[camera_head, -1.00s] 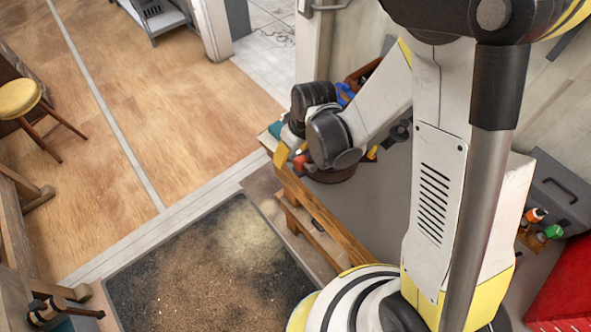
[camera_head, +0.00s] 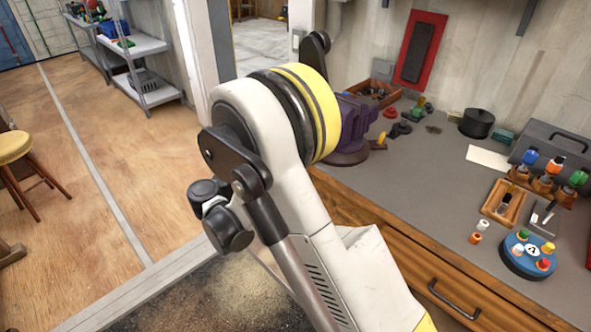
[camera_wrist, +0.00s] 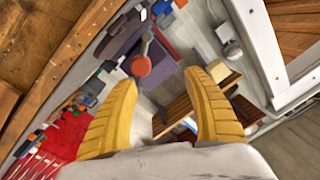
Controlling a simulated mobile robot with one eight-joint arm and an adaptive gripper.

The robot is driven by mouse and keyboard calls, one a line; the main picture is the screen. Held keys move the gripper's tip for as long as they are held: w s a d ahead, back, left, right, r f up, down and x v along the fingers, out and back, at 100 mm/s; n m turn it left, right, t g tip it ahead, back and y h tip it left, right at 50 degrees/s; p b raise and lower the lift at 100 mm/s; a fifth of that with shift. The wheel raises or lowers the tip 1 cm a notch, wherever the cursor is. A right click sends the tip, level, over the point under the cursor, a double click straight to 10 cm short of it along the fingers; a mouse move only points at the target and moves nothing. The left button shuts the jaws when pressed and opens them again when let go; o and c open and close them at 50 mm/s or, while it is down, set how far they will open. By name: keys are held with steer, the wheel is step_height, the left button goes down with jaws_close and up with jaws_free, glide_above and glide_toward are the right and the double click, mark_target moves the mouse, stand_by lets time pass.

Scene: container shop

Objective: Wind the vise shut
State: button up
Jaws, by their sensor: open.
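The purple vise (camera_head: 352,135) stands at the left end of the grey workbench in the head view, partly hidden behind my arm. In the wrist view, a purple body (camera_wrist: 122,32) that looks like the vise lies beyond my fingertips, with a red ball-shaped knob (camera_wrist: 140,66) at its near side. My gripper (camera_wrist: 161,80) is open, with its two yellow fingers spread and nothing between them. The knob lies beyond the gap, toward the left finger; no contact is visible. My gripper is hidden in the head view.
The workbench (camera_head: 420,175) carries a dark pot (camera_head: 477,123), a wooden tray (camera_head: 503,203) and a blue round stand (camera_head: 527,258) with small bottles. A metal shelf (camera_head: 145,92) and a stool (camera_head: 15,147) stand left. The wood floor between is clear.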

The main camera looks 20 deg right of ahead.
steer(key=shift+m+g, duration=0.5)
steer(key=shift+g, duration=0.4)
steer(key=d+b, duration=0.1)
steer(key=d, duration=0.2)
steer(key=w+d+f+b, duration=0.1)
steer(key=d, duration=0.3)
steer(key=d+f+b, duration=0.1)
steer(key=d, duration=0.2)
steer(key=shift+w+d, duration=0.15)
steer(key=shift+w, duration=0.05)
steer(key=c, duration=1.2)
